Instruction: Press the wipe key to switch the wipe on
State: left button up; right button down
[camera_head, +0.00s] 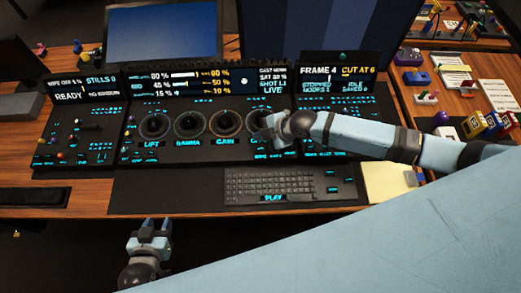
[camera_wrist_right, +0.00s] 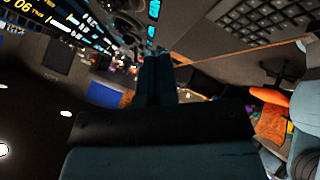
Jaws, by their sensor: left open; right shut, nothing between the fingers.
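A dark control panel (camera_head: 195,155) with cyan-lit labels stands on the desk, with a row of trackballs in rings across its middle. The left display strip (camera_head: 88,88) has small text that seems to read "WIPE OFF" above "READY". I cannot tell which small key is the wipe key. My right gripper (camera_head: 275,128) is over the rightmost trackball and hides much of it. Its fingers are together and empty in the right wrist view (camera_wrist_right: 155,75); whether they touch the panel is unclear. My left gripper (camera_head: 154,228) is open and empty, in front of the desk edge, away from the panel.
A keyboard (camera_head: 275,185) lies in front of the panel, with a yellow pad (camera_head: 388,182) to its right. A black wrist rest (camera_head: 35,197) lies at the left front. A blue monitor (camera_head: 163,32) stands behind. My right arm crosses the panel's right section.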

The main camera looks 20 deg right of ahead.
aim_at(261, 150)
notch_tip(261, 150, down, 5)
jog(key=b, duration=0.3)
jog(key=shift+f, duration=0.25)
dwell(0.7)
dwell(0.8)
jog(key=shift+f+b, duration=0.1)
jog(key=shift+b, duration=0.2)
jog(key=shift+f, duration=0.3)
